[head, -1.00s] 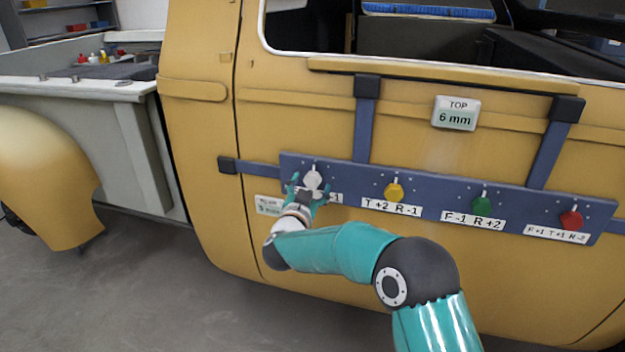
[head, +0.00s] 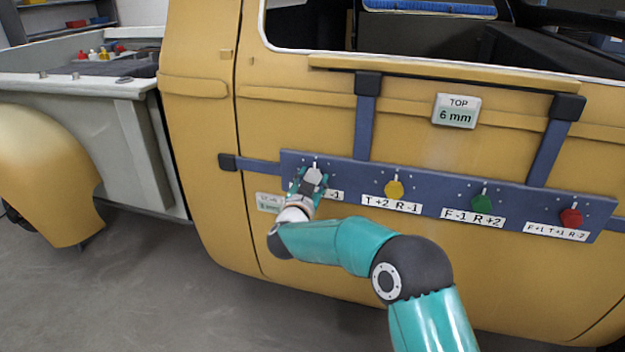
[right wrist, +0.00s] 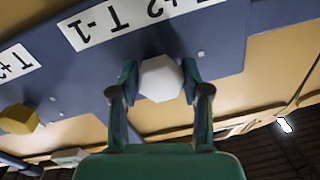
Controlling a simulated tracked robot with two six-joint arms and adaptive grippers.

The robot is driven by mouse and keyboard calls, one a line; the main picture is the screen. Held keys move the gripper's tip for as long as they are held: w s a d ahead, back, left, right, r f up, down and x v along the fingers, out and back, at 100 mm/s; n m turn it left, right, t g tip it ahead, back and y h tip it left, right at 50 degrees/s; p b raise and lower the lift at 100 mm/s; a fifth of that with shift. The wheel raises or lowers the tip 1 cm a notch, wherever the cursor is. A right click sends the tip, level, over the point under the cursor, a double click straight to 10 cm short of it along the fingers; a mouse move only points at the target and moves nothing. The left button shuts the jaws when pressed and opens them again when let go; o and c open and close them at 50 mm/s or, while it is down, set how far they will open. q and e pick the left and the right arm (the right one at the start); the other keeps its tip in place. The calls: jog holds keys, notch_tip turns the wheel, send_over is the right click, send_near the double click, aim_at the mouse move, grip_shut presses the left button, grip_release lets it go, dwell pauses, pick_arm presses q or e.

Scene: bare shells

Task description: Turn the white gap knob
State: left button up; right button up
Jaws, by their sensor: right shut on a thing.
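The white knob (head: 314,175) is the leftmost knob on the blue panel (head: 345,172) fixed across the yellow door. The label by the white knob is partly covered by the gripper in the head view. My left gripper is not seen in either view.
Yellow (head: 394,188), green (head: 481,204) and red (head: 571,217) knobs sit farther right on the panel, each above a white label. A display (head: 456,112) above reads "TOP 6 mm". Another small display (head: 268,202) at the lower left is partly hidden by my arm.

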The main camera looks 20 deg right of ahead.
jog(key=shift+r+n+p, duration=0.2)
jog(key=shift+n+p, duration=0.6)
jog(key=shift+p, duration=0.15)
jog(key=n+p, duration=0.3)
jog(key=shift+r, duration=0.1)
jog(key=n+p, duration=0.2)
jog(key=shift+n, duration=0.3)
jog(key=shift+a+n+p, duration=0.1)
jog(key=shift+n+p, duration=1)
jog(key=shift+n, duration=0.1)
jog(key=shift+f, duration=0.2)
jog(key=o, duration=1.1)
jog(key=shift+g, duration=0.3)
jog(key=shift+o, duration=0.2)
